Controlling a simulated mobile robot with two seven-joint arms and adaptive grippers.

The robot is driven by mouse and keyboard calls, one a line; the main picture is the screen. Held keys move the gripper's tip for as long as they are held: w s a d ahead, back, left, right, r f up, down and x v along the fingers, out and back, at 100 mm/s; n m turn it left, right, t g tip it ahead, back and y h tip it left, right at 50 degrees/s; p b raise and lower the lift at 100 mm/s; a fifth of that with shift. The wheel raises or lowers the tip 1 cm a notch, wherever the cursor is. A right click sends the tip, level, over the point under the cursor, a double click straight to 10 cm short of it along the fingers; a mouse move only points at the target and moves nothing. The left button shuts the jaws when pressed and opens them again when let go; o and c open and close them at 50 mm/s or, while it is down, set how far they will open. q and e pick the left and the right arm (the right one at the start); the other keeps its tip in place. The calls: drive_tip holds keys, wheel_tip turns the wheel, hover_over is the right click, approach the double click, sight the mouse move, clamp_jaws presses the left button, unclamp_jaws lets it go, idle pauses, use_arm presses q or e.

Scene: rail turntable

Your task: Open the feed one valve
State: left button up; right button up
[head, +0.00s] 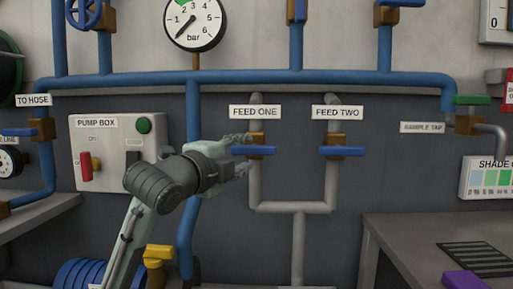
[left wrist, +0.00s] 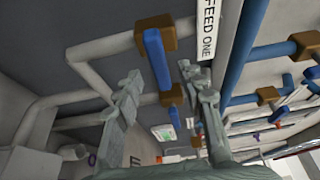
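The feed one valve has a brown body (head: 256,139) and a blue lever handle (head: 262,152) under the FEED ONE label (head: 255,112). The handle lies level, crosswise to its upright grey pipe. My left gripper (head: 244,155) is open at the handle's left end, one finger above and one below. In the left wrist view, the blue handle (left wrist: 157,62) shows between the spread fingertips of the gripper (left wrist: 160,72). I cannot tell whether either finger touches it. My right gripper is in neither view.
The feed two valve (head: 334,152), with a similar level blue handle, is close on the right. The pump box (head: 92,150) with a red lever is on the left. A blue pipe (head: 350,77) runs above. A grey bench (head: 400,235) stands at lower right.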

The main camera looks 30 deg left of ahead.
sight(251, 151)
use_arm(q)
drive_tip(key=w, duration=0.3)
drive_tip(key=w+a, duration=0.1)
drive_tip(key=w, duration=0.1)
drive_tip(key=shift+w, duration=0.3)
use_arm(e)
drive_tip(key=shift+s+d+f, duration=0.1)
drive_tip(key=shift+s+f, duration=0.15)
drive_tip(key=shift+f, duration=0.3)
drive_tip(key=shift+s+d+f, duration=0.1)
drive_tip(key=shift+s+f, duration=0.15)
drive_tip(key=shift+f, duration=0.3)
use_arm(q)
drive_tip(key=shift+f, duration=0.1)
clamp_jaws()
